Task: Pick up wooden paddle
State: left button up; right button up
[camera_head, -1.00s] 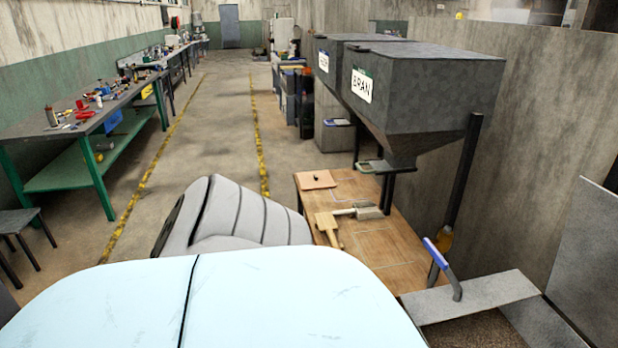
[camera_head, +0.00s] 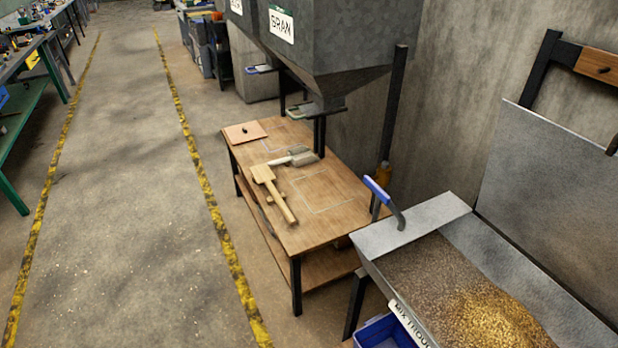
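A pale wooden tool, which looks like the wooden paddle (camera_head: 275,193), lies on the wooden table (camera_head: 325,228). Its wide block end points to the back left and its handle runs toward the table's front. A grey metal scoop with a pale handle (camera_head: 300,156) lies just behind it. Neither of my grippers shows in the head view.
A trough (camera_head: 455,209) holding brown and yellow grain stands at the front right, with a blue-handled tool (camera_head: 378,193) at its edge. The floor left of the table (camera_head: 120,190) is clear.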

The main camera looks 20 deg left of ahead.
aim_at(261, 173)
jog(key=u, duration=0.75)
jog(key=z, duration=0.4)
jog(key=i+j+z, duration=0.1)
jog(key=z, duration=0.3)
jog(key=j+z, duration=0.2)
jog(key=z, duration=0.25)
jog(key=j+z, duration=0.1)
jog(key=z, duration=0.3)
jog(key=j+z, duration=0.35)
jog(key=j, duration=0.15)
jog(key=j+z, duration=0.35)
jog(key=j, duration=0.15)
jog(key=k+j+z, duration=0.15)
jog(key=j, duration=0.2)
jog(key=j+z, duration=0.1)
jog(key=j, duration=0.25)
jog(key=k+j+z, duration=0.15)
jog(key=j, duration=0.2)
jog(key=k+j, duration=0.15)
jog(key=j, duration=0.25)
jog(key=k+j, duration=0.15)
jog(key=j, duration=0.25)
jog(key=k+j, duration=0.15)
jog(key=j, duration=0.25)
jog(key=k+j, duration=0.15)
jog(key=j, duration=0.25)
jog(key=z, duration=0.05)
